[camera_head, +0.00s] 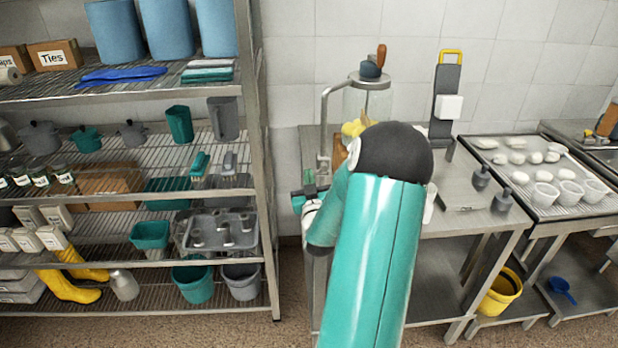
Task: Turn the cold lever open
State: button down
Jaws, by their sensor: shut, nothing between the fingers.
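A grey metal faucet (324,125) with a tall bent spout rises at the left end of the steel counter, beside the shelf rack. My teal arm covers much of the counter in front of it. My gripper (309,191) is small and partly hidden at the faucet's base, shut with nothing held. I cannot make out the cold lever apart from the small dark and green parts there, nor tell whether my gripper touches it.
A steel shelf rack (262,130) with bins, pots and yellow boots stands close on the left.

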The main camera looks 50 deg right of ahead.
jog(key=shift+s+d+f+n+y, duration=0.1)
jog(key=shift+f+n+y, duration=0.25)
jog(key=shift+n, duration=0.75)
jog(key=shift+s+d+f+n+t+y, duration=0.15)
jog(key=shift+s+d+f+n+y, duration=0.15)
jog(key=shift+n, duration=1.25)
jog(key=shift+s+d+f+n+t+y, duration=0.1)
jog(key=shift+s+d+f+n+y, duration=0.25)
jog(key=shift+n, duration=1.15)
jog(key=shift+s+d+f+n+t+y, duration=0.15)
jog(key=shift+s+f+n+y, duration=0.2)
jog(key=shift+n, duration=1.2)
jog(key=shift+w, duration=0.1)
